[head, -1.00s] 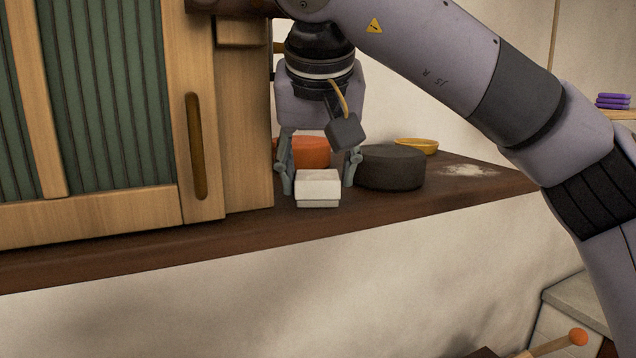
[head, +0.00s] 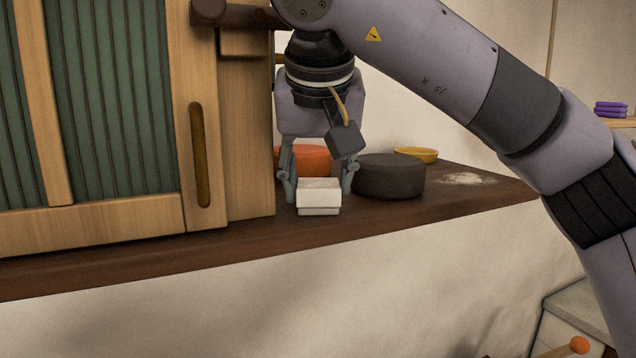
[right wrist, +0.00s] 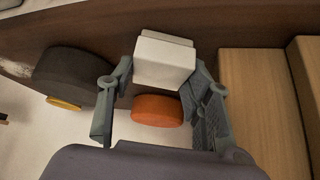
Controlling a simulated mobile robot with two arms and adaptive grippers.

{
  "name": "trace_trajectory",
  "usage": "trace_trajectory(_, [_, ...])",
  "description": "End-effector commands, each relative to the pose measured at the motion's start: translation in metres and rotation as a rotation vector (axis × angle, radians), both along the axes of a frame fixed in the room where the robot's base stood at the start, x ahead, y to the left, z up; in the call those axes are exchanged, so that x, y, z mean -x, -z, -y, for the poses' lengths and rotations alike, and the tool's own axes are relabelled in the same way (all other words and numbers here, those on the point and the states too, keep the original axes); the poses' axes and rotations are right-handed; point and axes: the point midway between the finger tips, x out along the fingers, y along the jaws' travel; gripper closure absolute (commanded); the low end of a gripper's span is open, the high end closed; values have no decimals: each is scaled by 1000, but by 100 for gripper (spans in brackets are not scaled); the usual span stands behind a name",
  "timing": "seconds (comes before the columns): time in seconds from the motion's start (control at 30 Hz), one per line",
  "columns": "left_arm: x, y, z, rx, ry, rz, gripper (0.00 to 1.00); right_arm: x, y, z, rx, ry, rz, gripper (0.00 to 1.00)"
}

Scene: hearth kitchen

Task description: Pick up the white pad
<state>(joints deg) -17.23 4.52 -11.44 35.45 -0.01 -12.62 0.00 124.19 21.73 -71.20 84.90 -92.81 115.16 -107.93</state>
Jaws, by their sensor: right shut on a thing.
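The white pad (head: 318,196) is a small blocky piece with a slightly narrower lower step. It sits on the dark wooden shelf near its front edge. My right gripper (head: 318,190) reaches down from above, with one finger at the pad's left side and one at its right, and is shut on it. In the right wrist view the pad (right wrist: 165,60) is between the fingertips (right wrist: 163,74). I see no gap under the pad. My left gripper is not in view.
An orange round object (head: 306,160) stands behind the pad. A dark round container (head: 390,176) is close on its right, with a yellow bowl (head: 416,154) behind. A wooden cabinet (head: 248,140) stands close on the left. White powder (head: 462,179) lies on the shelf (head: 240,246) farther right.

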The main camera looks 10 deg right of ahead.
Motion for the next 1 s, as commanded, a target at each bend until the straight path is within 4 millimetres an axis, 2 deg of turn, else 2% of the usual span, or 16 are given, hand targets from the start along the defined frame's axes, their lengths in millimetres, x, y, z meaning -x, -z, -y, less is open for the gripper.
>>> trace_trajectory(0.23, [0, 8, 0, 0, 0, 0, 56, 2, -15, -1, -1, 0, 4, 89])
trace_trajectory(0.47, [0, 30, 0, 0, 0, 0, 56, 52, -12, -10, 2, -2, 10, 89])
trace_trajectory(0.7, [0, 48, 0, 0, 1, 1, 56, 113, -12, -23, 2, -1, 9, 89])
trace_trajectory(0.9, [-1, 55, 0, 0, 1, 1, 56, 151, -13, -31, 2, -1, 5, 89])
trace_trajectory(1.0, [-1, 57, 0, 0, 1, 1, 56, 163, -14, -33, 0, -1, 4, 89])
